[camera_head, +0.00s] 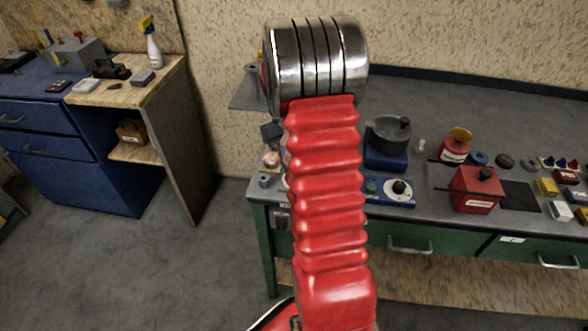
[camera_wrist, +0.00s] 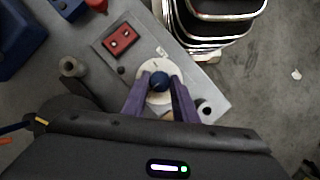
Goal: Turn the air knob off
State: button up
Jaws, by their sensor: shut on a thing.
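The air knob (camera_wrist: 160,81) is a small dark blue knob at the centre of a pale round dial (camera_wrist: 154,67) in the wrist view. My gripper (camera_wrist: 160,83) has two purple fingers, one on each side of the knob, and is shut on it. The fingers cover parts of the dial, and any marking that tells the knob's setting is too small to read. In the head view my red arm hides much of this area, so I cannot make out the knob there.
A red switch block (camera_wrist: 122,38) and a grey post (camera_wrist: 73,66) stand close to the dial. The grey bench (camera_head: 430,95) carries a blue panel (camera_head: 387,191), a red box (camera_head: 476,189) and a dark pot (camera_head: 388,134). A blue cabinet (camera_head: 60,150) stands left, with open floor between.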

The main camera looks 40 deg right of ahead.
jog(key=shift+s+f, duration=0.1)
jog(key=o, duration=1.1)
jog(key=shift+c, duration=0.2)
jog(key=v, duration=1.4)
jog(key=shift+f, duration=0.1)
